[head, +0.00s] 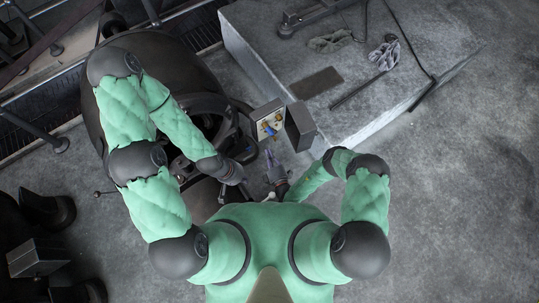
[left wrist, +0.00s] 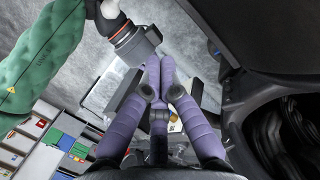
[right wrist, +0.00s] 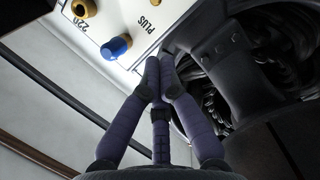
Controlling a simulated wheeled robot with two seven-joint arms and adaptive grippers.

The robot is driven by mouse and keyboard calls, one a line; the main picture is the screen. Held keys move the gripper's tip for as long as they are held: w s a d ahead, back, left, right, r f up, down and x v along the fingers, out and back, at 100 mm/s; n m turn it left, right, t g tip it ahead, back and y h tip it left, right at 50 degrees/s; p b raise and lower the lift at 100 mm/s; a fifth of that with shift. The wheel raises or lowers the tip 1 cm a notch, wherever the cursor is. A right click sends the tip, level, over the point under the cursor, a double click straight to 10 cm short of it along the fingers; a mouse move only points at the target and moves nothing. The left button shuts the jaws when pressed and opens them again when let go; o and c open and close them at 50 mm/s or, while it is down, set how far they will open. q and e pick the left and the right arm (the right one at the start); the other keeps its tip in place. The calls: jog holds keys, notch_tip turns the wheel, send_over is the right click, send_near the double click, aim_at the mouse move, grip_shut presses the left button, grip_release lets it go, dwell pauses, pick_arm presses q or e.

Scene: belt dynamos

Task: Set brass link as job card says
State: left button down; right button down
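A white terminal panel (head: 258,117) with brass and blue fittings stands at the centre of the head view. In the right wrist view the panel (right wrist: 133,25) shows a brass knob (right wrist: 83,8), a blue-capped knob (right wrist: 117,47) and the upside-down word PLUS. I cannot make out a separate brass link or a job card. My right gripper (right wrist: 158,62) has its purple fingertips together just below the panel; nothing shows between them. It also shows in the head view (head: 271,157). My left gripper (left wrist: 160,62) has its fingertips together, near my right wrist, with nothing visible between them.
A grey box or open cover (head: 300,125) stands right of the panel. A big dark round machine (head: 150,62) lies to its left. A pale stone block (head: 350,75) holds rags and rods. The floor at right is clear. Coloured bins (left wrist: 68,142) show in the left wrist view.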

jog(key=b+x, duration=0.1)
jog(key=x, duration=0.5)
jog(key=shift+w+a+f+b, duration=0.1)
jog(key=shift+w+a+b, duration=0.05)
jog(key=shift+w+b, duration=0.15)
jog(key=shift+w+d+f+b, duration=0.2)
jog(key=shift+w+d+b, duration=0.3)
jog(key=shift+d, duration=0.3)
jog(key=shift+w+d+f+b, duration=0.25)
jog(key=shift+w+d, duration=0.35)
jog(key=shift+d, duration=0.25)
jog(key=shift+w+d+r+m+g, duration=0.35)
jog(key=shift+d+m, duration=0.1)
jog(key=shift+m, duration=0.35)
jog(key=shift+w+d+r+m+g, duration=0.15)
jog(key=shift+w+d+m, duration=0.2)
jog(key=shift+d+m, duration=0.2)
jog(key=shift+w+d+f+m+g, duration=0.1)
jog(key=shift+w+d+m, duration=0.25)
jog(key=shift+d+m, duration=0.2)
